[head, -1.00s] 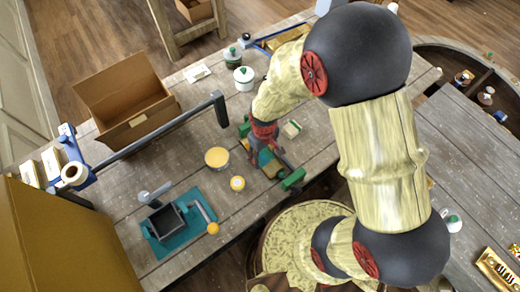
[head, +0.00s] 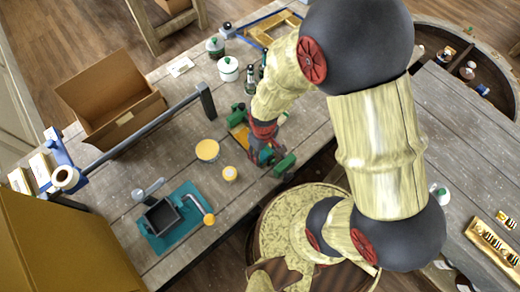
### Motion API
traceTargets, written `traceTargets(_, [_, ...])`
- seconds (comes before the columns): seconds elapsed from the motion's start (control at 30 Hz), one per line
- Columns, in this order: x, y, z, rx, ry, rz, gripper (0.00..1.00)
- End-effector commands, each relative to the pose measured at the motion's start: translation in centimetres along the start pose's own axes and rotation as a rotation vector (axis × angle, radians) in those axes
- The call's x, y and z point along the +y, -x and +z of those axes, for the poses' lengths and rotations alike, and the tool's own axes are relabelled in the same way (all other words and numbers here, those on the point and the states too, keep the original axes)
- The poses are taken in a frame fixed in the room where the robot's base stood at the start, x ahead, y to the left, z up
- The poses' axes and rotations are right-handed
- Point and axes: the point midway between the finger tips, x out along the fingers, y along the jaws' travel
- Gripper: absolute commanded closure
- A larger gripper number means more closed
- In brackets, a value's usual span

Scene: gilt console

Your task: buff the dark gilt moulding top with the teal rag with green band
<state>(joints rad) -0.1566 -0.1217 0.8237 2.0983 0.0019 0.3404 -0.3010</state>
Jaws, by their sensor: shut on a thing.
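My gripper (head: 263,150) is low over the grey wooden bench, its jaws shut. A small teal patch (head: 265,156) shows between the jaws; it looks like the teal rag, mostly hidden by the gripper. Its green band cannot be told from the gripper's green parts. A gold-yellow piece (head: 240,132) shows just up and left of the gripper, partly covered. It may be the gilt moulding, but I cannot tell, nor whether the rag touches it.
White lidded pots (head: 228,69) and dark bottles (head: 250,80) stand behind.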

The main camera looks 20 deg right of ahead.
Motion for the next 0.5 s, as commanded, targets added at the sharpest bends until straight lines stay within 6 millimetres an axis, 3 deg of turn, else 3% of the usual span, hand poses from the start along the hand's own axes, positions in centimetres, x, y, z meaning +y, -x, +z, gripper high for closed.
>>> traceTargets(0.17, [0.6, -0.1, 0.3, -0.006, 0.0, -0.001, 0.7])
traceTargets(0.5, [-1.3, 0.2, 0.1, -0.004, 0.002, 0.0, 0.7])
